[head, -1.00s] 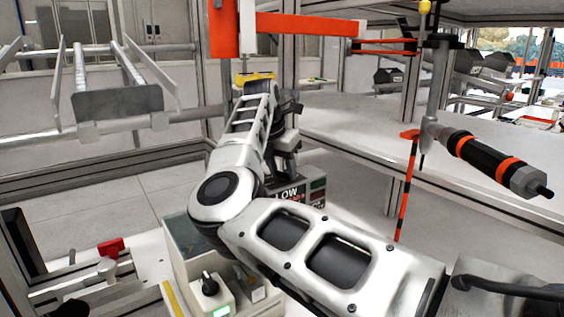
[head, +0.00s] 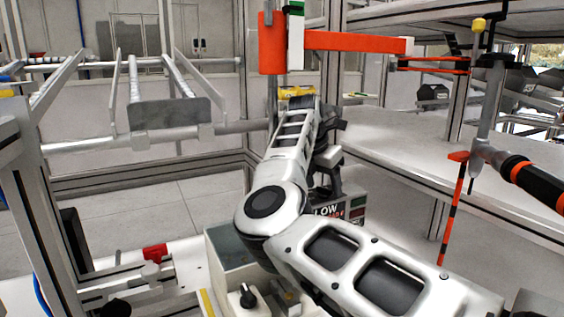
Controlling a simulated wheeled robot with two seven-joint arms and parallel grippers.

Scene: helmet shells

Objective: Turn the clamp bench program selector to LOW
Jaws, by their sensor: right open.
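A black rotary knob (head: 247,296) with a pointer stands on top of a pale box (head: 226,284) at the bottom centre-left of the head view. Its markings are too small to read. Behind my right arm, a grey sign box (head: 352,209) shows the word LOW beside red and green patches; my arm hides part of it. My right gripper (head: 326,172) is open, beyond the elbow and just above the sign box. It is dark, partly hidden by my own arm, and well apart from the knob. My left gripper is out of view.
An orange jib arm (head: 350,41) spans the upper middle. A black and orange tool (head: 533,183) hangs at the right, near a striped orange-black rod (head: 453,210). A red block (head: 155,253) sits left of the pale box. A white shelf surface (head: 400,135) lies behind.

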